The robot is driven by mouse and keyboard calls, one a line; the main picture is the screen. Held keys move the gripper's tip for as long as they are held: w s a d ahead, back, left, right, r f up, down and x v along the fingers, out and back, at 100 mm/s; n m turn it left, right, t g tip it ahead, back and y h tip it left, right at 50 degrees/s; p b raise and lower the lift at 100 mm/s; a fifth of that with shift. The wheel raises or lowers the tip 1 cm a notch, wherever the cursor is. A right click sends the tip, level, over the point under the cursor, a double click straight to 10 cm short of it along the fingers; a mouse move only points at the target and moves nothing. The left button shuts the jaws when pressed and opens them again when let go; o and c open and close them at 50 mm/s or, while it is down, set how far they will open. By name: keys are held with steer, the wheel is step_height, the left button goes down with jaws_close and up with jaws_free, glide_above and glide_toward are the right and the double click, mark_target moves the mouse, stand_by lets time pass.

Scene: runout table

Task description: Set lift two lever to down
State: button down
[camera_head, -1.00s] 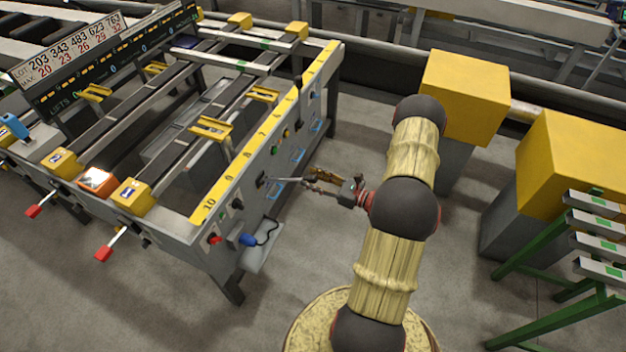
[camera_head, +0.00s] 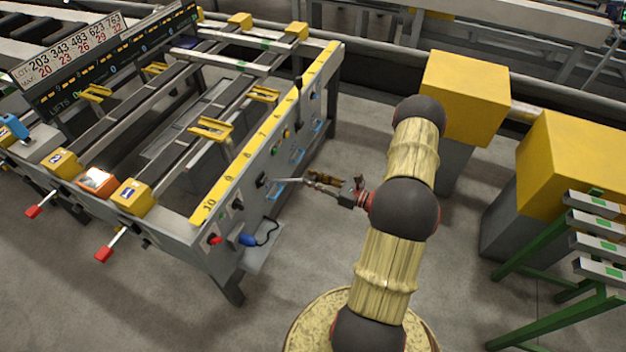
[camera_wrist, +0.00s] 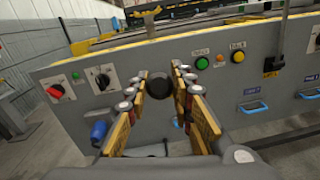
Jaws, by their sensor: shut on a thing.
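A lever with a pale thin shaft (camera_head: 286,180) sticks out from the side panel of the grey runout table in the head view. My gripper (camera_head: 308,183) is at its outer end. In the wrist view the black round knob (camera_wrist: 160,86) sits between the fingertips of my gripper (camera_wrist: 159,84), which is shut on it. The knob hides the shaft and the lever's base there. No readable label shows which lift this lever belongs to. Another lever (camera_wrist: 283,32) stands upright from a black base with a small yellow label at the right of the wrist view.
The table panel (camera_wrist: 225,95) carries green (camera_wrist: 202,63) and yellow (camera_wrist: 238,57) buttons, a red knob (camera_wrist: 56,92), rotary switches and blue-framed slots. A blue plug (camera_head: 248,240) hangs low on it. Yellow-topped cabinets (camera_head: 465,95) stand right of my arm. Floor between is clear.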

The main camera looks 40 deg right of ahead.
stand_by(0.3)
steer(key=shift+w+a+r+g+p, duration=0.1)
steer(key=shift+w+r+g+p, duration=0.2)
steer(key=shift+r+p, duration=0.6)
steer(key=w+a+r+g+h+p, duration=0.2)
steer(key=w+a+r+g+p, duration=0.2)
steer(key=w+p, duration=0.5)
steer(key=w+a+r+g+h+p, duration=0.2)
steer(key=w+a+r+g+p, duration=0.2)
steer(key=w+p, duration=0.6)
steer(key=shift+r+n+g+p, duration=0.3)
steer(key=shift+r+g+p, duration=1.25)
steer(key=shift+p, duration=2.1)
steer(key=shift+r, duration=0.1)
steer(key=c, duration=1.8)
jaws_free()
steer(key=shift+o, duration=1.2)
